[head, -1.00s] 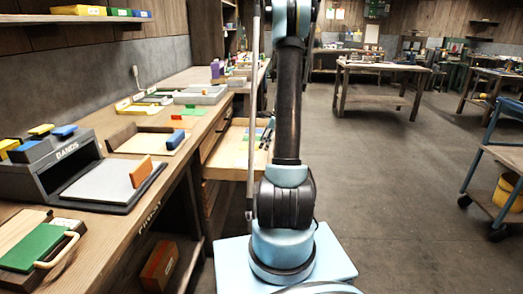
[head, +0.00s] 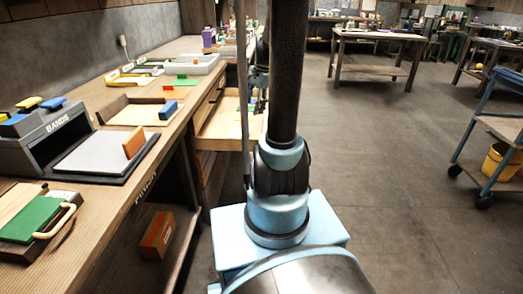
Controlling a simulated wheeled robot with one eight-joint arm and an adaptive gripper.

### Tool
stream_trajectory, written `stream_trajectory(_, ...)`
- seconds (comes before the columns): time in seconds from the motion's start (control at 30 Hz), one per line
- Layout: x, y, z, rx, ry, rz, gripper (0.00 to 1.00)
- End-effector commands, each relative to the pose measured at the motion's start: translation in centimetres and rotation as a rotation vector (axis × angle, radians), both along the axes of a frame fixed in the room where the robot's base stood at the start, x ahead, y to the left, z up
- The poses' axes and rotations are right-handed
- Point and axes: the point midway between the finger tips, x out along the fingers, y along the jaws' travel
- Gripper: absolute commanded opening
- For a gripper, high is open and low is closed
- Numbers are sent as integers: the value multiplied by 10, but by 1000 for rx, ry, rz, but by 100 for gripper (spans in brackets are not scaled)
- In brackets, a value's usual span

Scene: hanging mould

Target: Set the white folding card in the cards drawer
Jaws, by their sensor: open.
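A pale wooden drawer (head: 220,130) stands pulled out from under the long bench, left of my arm. I cannot read a label on it, so I cannot tell if it is the cards drawer. My gripper (head: 257,104) shows only in part as small dark pieces behind my arm, over the drawer's right side. Its jaws are open. My arm hides much of the gripper and the drawer's right part. I cannot make out the white folding card.
The bench (head: 190,118) runs along the left wall. A blue cart (head: 490,130) stands at right. The floor between is clear.

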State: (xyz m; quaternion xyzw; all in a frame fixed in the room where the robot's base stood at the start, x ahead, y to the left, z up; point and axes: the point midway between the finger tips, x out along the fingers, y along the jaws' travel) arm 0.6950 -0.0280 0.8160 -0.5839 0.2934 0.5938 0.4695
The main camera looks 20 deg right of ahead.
Motion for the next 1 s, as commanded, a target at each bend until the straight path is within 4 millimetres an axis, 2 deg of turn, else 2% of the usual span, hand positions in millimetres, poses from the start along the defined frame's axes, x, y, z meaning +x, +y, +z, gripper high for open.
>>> stream_trajectory(0.03, -15, 5, 3, -15, -11, 44, 66)
stream_trajectory(0.1, -32, 9, 7, -37, -26, 109, 66)
stream_trajectory(0.47, -120, 25, 10, -150, -96, 446, 66)
stream_trajectory(0.77, -187, 30, -6, -245, -143, 731, 66)
stream_trajectory(1.0, -234, 29, -30, -320, -171, 956, 66)
